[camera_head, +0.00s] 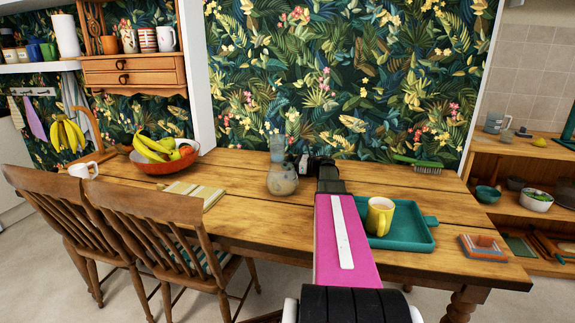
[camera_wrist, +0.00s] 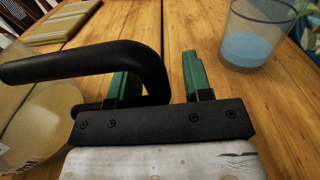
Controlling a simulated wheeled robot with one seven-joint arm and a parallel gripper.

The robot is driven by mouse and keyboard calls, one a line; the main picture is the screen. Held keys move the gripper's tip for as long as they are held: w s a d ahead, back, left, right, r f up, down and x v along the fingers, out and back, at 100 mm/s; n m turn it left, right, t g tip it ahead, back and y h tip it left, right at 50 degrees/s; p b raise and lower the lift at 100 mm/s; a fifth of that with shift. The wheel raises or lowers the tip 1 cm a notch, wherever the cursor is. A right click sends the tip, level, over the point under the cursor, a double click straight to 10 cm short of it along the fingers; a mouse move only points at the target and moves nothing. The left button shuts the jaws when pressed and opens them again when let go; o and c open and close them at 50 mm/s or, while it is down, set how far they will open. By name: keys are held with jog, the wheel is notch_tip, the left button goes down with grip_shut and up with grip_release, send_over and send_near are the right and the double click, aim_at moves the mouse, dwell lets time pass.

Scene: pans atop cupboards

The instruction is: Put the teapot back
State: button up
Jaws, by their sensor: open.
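The teapot (camera_head: 282,182) is a rounded, see-through vessel on the wooden table, left of my gripper in the head view. In the wrist view its body (camera_wrist: 32,125) shows at the left edge, and its thick black handle (camera_wrist: 75,66) arches to the right. The handle's bend passes across the left green finger and comes down into the gap between the fingers. My gripper (camera_wrist: 163,82) is open around this part of the handle, and a gap shows before the right finger. In the head view my gripper (camera_head: 308,164) is small and partly hidden by my arm.
A clear glass with blue contents (camera_wrist: 258,40) stands close to the right finger. A teal tray (camera_head: 412,242) with a yellow mug (camera_head: 380,216) lies right of my arm.

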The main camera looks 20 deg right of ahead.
jog(key=v, duration=0.7)
jog(key=shift+s+d, duration=0.1)
jog(key=shift+d, duration=0.1)
